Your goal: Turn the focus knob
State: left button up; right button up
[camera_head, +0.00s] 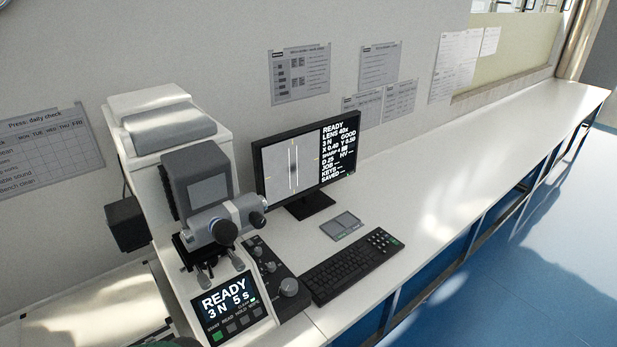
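A white hardness tester (165,150) with a grey head stands on the bench at the left. A black control panel (262,280) lies along its right side and carries a large grey knob (289,287) at the front and smaller knobs (270,267) behind it. A grey eyepiece unit (236,212) with dark round ends juts from the head. I cannot tell from labels which knob is the focus knob. The monitor (312,165) shows a grey picture with vertical white lines around a dark, soft-looking spot, and text including READY and LENS 40x. Neither gripper is in view.
The tester's front display (225,297) reads READY, 3 N, 5 s. A black keyboard (352,267) lies right of the panel, with a small grey pad (341,226) behind it. The white bench (470,150) is clear to the far right. A small dark green shape shows at the bottom edge.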

aim_at(289, 287)
jog(key=i+l+u, duration=0.8)
jog(key=k+j, duration=0.05)
jog(key=j, duration=0.05)
